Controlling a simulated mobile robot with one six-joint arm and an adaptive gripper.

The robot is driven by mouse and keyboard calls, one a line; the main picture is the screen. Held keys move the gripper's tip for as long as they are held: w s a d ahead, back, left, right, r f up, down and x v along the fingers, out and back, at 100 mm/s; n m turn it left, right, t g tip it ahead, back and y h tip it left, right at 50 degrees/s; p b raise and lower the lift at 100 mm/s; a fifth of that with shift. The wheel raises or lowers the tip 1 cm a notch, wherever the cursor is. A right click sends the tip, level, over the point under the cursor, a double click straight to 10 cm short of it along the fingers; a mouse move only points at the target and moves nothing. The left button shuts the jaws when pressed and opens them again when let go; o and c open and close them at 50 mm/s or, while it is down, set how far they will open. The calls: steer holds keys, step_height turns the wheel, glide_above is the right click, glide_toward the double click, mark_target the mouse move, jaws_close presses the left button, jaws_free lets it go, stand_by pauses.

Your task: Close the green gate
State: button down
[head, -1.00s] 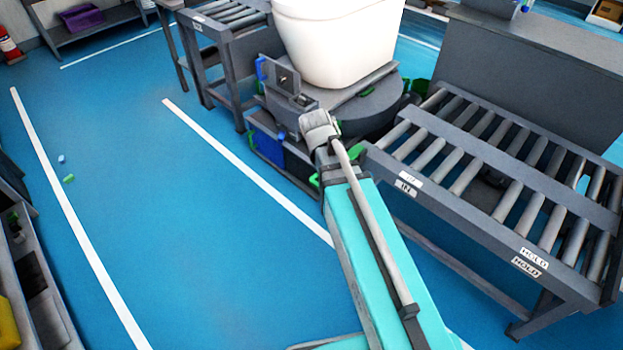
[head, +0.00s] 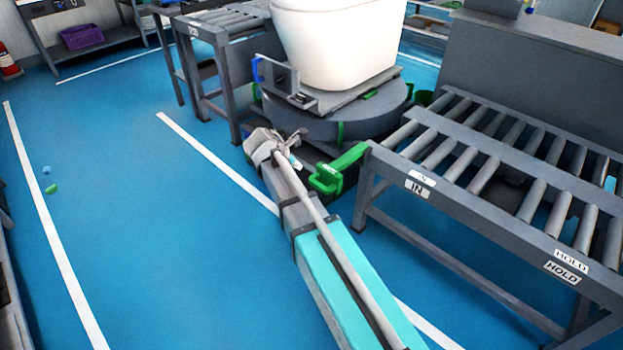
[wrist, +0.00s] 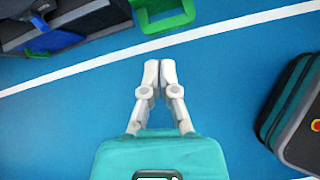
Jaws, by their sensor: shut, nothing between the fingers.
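A green bracket-shaped piece (head: 335,172), which looks like the green gate, stands at the near left end of the roller conveyor marked IN. In the wrist view a green frame (wrist: 165,18) lies at the top, ahead of my fingers; it seems to be the same piece. My gripper (wrist: 160,65) is shut and empty, its fingertips apart from the green frame with blue floor showing between.
A white toilet body (head: 335,45) sits on a round grey turntable (head: 365,115) behind my arm. The IN conveyor (head: 425,180) is on the right; another roller conveyor (head: 205,30) is behind left. A blue handle (head: 258,70) is beside the turntable. Open blue floor lies left.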

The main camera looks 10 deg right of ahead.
mark_target(318, 168)
steer(key=w+a+f+n+b, duration=0.2)
steer(key=shift+w+f+n+t+h, duration=0.2)
steer(key=shift+n+t+h, duration=0.1)
steer(key=shift+n+t, duration=0.1)
steer(key=shift+f, duration=0.15)
steer(key=b+x, duration=0.2)
steer(key=x, duration=0.2)
steer(key=d+r+b+x, duration=0.1)
steer(key=b+x, duration=0.2)
steer(key=w+b+x, duration=0.1)
steer(key=b+x, duration=0.1)
steer(key=x, duration=0.2)
steer(key=shift+w+d, duration=0.1)
steer(key=shift+d, duration=0.25)
steer(key=shift+w+d, duration=0.35)
steer(key=shift+d, duration=0.2)
